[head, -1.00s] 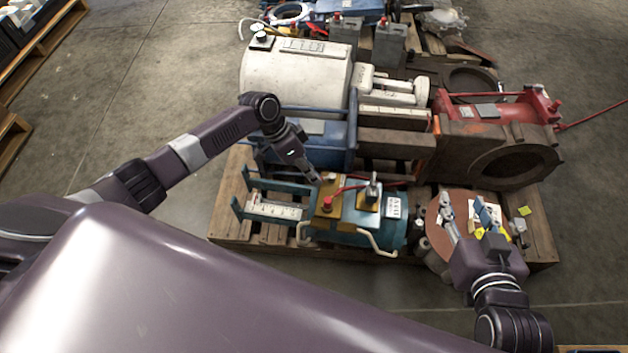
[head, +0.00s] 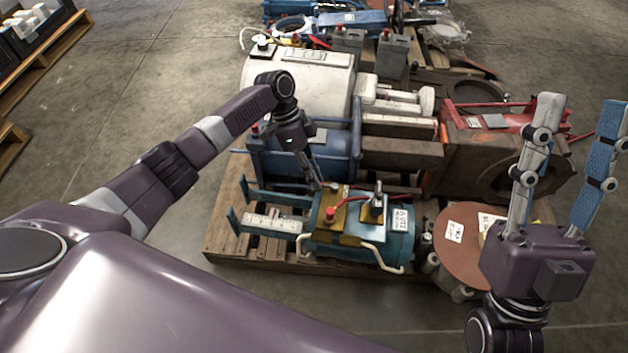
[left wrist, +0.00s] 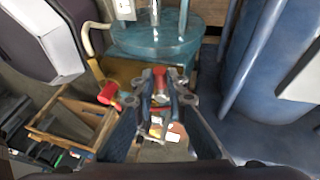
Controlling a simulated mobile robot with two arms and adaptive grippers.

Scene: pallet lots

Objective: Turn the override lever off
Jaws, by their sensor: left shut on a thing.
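The teal machine (head: 398,240) lies on the pallet with a yellow-brown top panel (head: 350,216). A red knob (head: 329,213) stands on the panel and also shows in the left wrist view (left wrist: 107,93). A dark lever-like part (head: 376,205) stands further right. My left gripper (head: 326,186) is at the panel's back left edge. In the left wrist view its fingers (left wrist: 160,100) are shut on a small red-tipped part (left wrist: 160,83), which looks like the lever; the fingers hide most of it. My right gripper (head: 580,105) is raised at the right, fingers spread, empty.
A blue machine (head: 290,165) stands close behind my left gripper, with a white cylinder (head: 295,82) beyond. A brown disc (head: 468,236) lies right of the teal machine, and a rusty red machine (head: 490,130) stands behind it. Floor (head: 120,80) at the left is clear.

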